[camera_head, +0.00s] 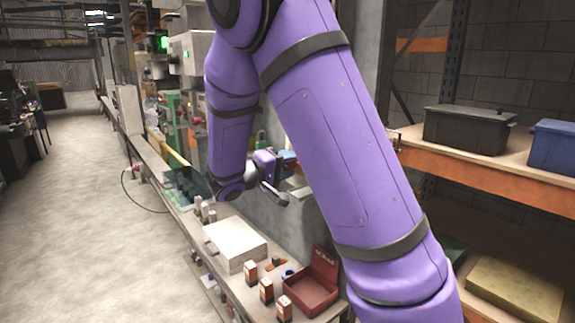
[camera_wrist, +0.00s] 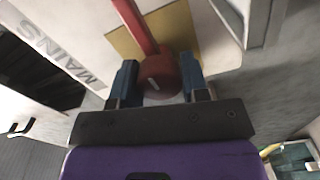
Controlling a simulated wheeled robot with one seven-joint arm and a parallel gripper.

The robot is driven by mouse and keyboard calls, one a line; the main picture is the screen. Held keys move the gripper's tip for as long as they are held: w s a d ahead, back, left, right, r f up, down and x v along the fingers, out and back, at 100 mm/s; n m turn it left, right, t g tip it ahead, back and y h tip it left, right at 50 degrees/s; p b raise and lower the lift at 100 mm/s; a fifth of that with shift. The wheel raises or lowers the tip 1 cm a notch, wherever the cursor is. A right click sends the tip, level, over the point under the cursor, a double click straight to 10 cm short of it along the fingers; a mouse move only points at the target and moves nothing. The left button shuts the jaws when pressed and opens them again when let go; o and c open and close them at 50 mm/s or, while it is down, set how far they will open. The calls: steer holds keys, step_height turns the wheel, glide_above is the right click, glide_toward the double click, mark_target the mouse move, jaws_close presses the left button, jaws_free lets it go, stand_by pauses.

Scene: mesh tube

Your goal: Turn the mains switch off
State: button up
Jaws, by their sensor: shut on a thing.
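The mains switch shows in the wrist view as a red lever (camera_wrist: 140,25) with a thick round end, in front of a yellow plate (camera_wrist: 182,32) on a pale panel. The panel (camera_wrist: 50,20) carries the word MAINS. My gripper (camera_wrist: 158,76) has its blue fingers on either side of the lever's round end and is shut on it. In the head view, my gripper (camera_head: 287,160) is by the grey wall beyond the bench; my arm hides most of the switch there.
The bench holds a white box (camera_head: 235,240), several small orange-and-dark boxes (camera_head: 266,291) and an open red box (camera_head: 312,285). A shelf at right carries a black bin (camera_head: 468,130) and a blue bin (camera_head: 553,147). The floor (camera_head: 75,200) at left is clear.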

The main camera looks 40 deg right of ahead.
steer(key=shift+n, duration=0.3)
steer(key=n, duration=0.3)
steer(key=shift+n, duration=0.3)
steer(key=n, duration=0.4)
steer(key=shift+n, duration=0.3)
steer(key=n, duration=0.4)
steer(key=shift+n, duration=0.3)
steer(key=shift+f+n, duration=0.1)
steer(key=shift+n, duration=2.2)
steer(key=o, duration=0.9)
